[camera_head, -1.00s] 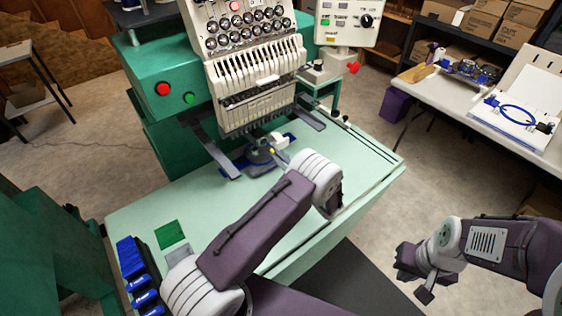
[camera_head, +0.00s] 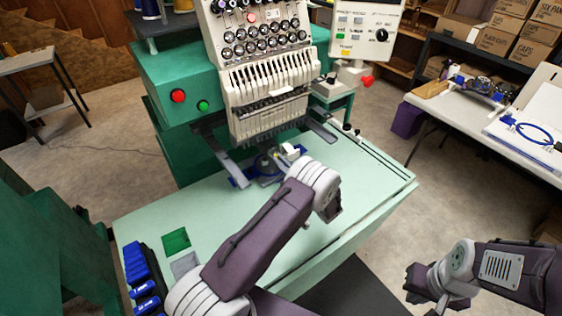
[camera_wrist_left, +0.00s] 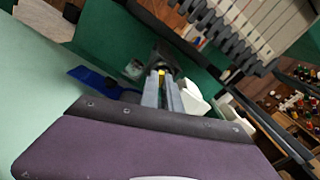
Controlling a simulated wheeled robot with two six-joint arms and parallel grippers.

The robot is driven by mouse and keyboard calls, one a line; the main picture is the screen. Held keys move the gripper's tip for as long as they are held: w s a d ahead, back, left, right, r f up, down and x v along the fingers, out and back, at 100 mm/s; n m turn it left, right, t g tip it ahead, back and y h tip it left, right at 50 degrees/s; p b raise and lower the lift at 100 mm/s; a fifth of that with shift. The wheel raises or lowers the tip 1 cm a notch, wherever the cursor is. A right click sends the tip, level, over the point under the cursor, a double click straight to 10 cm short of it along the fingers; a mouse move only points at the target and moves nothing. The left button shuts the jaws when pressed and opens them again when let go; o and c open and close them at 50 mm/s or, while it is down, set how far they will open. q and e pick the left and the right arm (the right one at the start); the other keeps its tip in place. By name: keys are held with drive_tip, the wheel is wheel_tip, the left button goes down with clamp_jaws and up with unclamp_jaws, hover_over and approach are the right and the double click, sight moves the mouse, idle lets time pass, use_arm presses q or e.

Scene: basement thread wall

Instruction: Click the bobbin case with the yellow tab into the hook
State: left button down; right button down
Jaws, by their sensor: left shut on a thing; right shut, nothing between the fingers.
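In the left wrist view my left gripper (camera_wrist_left: 161,88) is shut, its two grey fingers pointing away from me. The yellow tab (camera_wrist_left: 161,72) of the bobbin case shows at the fingertips, and the rest of the case is mostly hidden. A dark round opening lies just beyond the tips, probably the hook; I cannot tell whether the case touches it. In the head view the grey and blue hook area (camera_head: 266,165) sits on the table below the needle heads, with my left wrist in front. My right gripper (camera_head: 424,285) is shut and empty, off the table at the lower right.
The embroidery head (camera_head: 265,85) hangs over the pale green table (camera_head: 225,215). Two grey arms flank the hook area. A blue-fronted rack (camera_head: 140,270) and a green square (camera_head: 176,239) lie at the table's left. A white part (camera_wrist_left: 193,97) stands right beside the left fingers.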

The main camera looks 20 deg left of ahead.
use_arm(q)
drive_tip(key=shift+w+a, duration=0.1)
idle(0.3)
drive_tip(key=shift+w+a, duration=0.2)
drive_tip(key=shift+a, duration=0.2)
drive_tip(key=c, duration=1.5)
unclamp_jaws()
drive_tip(key=b+v, duration=0.1)
drive_tip(key=v, duration=0.8)
